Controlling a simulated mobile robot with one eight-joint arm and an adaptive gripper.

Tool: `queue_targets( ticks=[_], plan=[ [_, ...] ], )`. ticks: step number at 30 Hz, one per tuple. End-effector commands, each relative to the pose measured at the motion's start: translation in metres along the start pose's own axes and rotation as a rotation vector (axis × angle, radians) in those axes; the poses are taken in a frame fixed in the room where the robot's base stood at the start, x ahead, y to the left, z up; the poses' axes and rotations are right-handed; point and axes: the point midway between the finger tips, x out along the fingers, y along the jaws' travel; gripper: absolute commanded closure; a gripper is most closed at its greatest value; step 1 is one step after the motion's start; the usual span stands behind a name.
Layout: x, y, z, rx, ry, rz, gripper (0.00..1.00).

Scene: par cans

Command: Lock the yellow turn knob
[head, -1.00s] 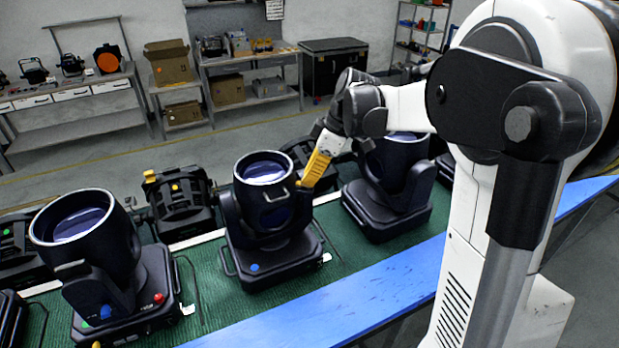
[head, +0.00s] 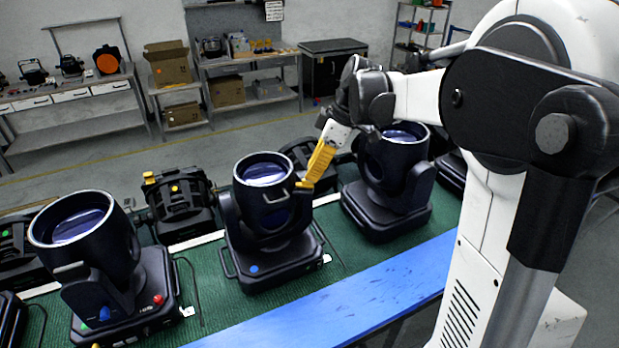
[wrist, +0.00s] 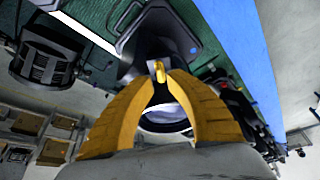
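The yellow turn knob (head: 304,185) sits on the right side of the middle black moving-head par can (head: 268,212), by the upper part of its yoke. In the wrist view the knob (wrist: 159,70) shows as a small yellow lever between the tips of my two yellow fingers. My gripper (head: 312,182) comes down on it from the upper right. In the wrist view my gripper (wrist: 160,77) has its fingertips drawn together, with the knob filling the narrow gap. The can's head points up, its round lens facing up. The far side of the knob is hidden.
More par cans stand close by on the green belt, one on the left (head: 95,265) and one on the right (head: 388,190). Smaller black lamps (head: 180,205) stand behind. A blue rail (head: 350,295) runs along the near edge. Benches and boxes are far back.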

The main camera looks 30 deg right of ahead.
Motion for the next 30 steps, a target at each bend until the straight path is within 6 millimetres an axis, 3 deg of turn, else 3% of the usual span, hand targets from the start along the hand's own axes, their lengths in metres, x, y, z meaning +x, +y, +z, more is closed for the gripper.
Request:
queue_targets(
  ticks=[6,12,18,30],
  plan=[
    [-0.051,0.0,0.0,0.001,0.0,0.0,0.83],
    [-0.082,0.0,0.0,0.0,0.0,0.001,0.83],
    [-0.091,0.0,0.0,-0.001,0.0,0.0,0.83],
    [-0.09,0.0,0.0,-0.001,0.0,0.0,0.83]
  ],
)
